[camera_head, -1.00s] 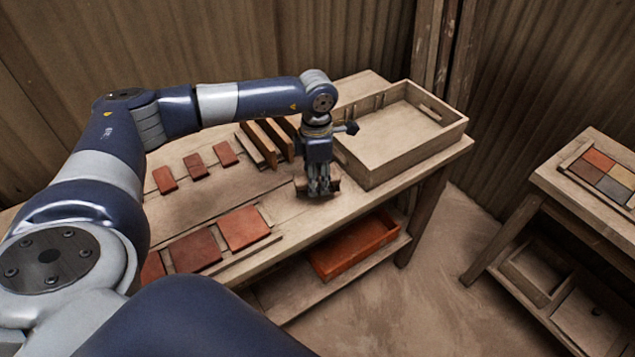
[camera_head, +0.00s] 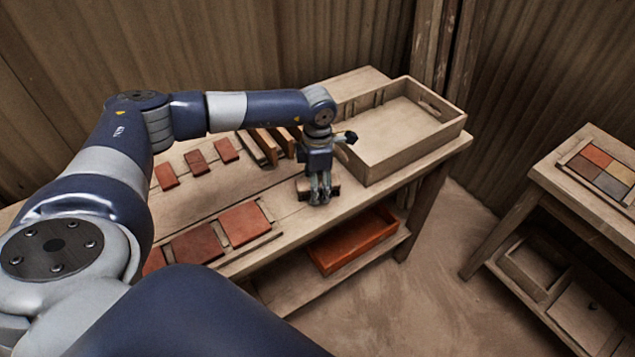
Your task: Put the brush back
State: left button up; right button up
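My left gripper (camera_head: 320,202) points straight down near the front edge of the wooden workbench (camera_head: 285,222), left of the tray. A small brown wooden piece (camera_head: 334,188), which may be the brush, shows on both sides of its fingers, low at the bench top. The fingers look close together and hide the middle of this piece. I cannot tell whether they grip it or whether it touches the bench. No bristles can be made out. My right gripper is not in view.
A large wooden tray (camera_head: 371,171) stands on the bench's right end. Upright wooden slats (camera_head: 266,147) stand behind the gripper. Small red tiles (camera_head: 196,162) and larger red tiles (camera_head: 245,224) lie left. An orange bin (camera_head: 352,242) sits on the lower shelf. A side table (camera_head: 552,170) holds coloured tiles.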

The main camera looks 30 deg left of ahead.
pick_arm(q)
jog(key=shift+r, duration=0.2)
notch_tip(320, 180, up, 12)
jog(key=b, duration=0.2)
jog(key=shift+b, duration=0.35)
dwell(0.3)
